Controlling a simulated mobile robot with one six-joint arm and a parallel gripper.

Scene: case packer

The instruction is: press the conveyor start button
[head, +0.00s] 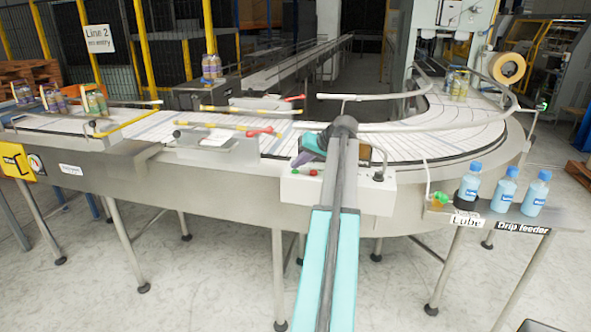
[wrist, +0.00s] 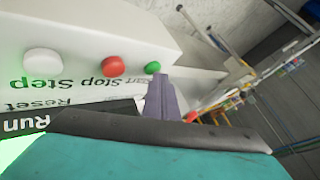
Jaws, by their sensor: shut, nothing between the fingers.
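In the head view the green button (head: 297,172) and red button (head: 313,172) show on the box front (head: 350,196). My gripper (wrist: 162,78) is shut and empty, its purple fingertips just below and right of the green button in the wrist view. I cannot tell whether they touch the box. My gripper (head: 301,159) is above the buttons in the head view.
A black knob (head: 378,177) is on the box's right side. The curved conveyor (head: 440,135) runs behind it. Blue bottles (head: 504,190) stand on a shelf at right. In the wrist view, a Run label (wrist: 24,123) is lower left.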

